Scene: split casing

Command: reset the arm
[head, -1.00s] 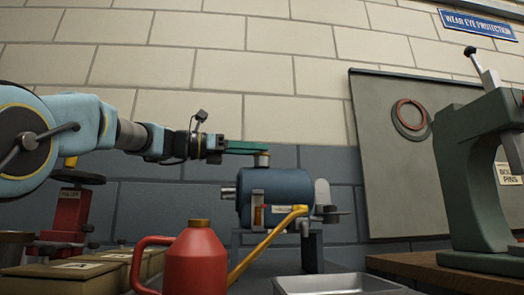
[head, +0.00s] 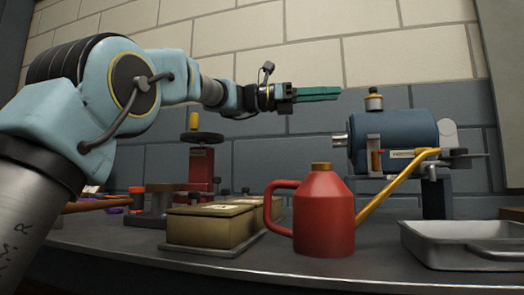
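My arm (head: 120,85) reaches in from the left in the head view, at about the height of the wall tiles. My gripper (head: 330,94) has green fingers that point right. They are seen side-on and overlap, so the gap between them is hidden. Nothing is seen hanging from them. The fingertips are a little left of the small brass-and-black cap (head: 374,101) on top of the blue casing (head: 395,140), with a gap between in the picture.
A red oil can (head: 324,215) with a yellow spout stands in front of the casing. A metal tray (head: 470,243) is at right, tan boxes (head: 208,227) at centre left. A red handwheel stand (head: 201,168) stands behind them. The bench (head: 130,250) is bare along its front.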

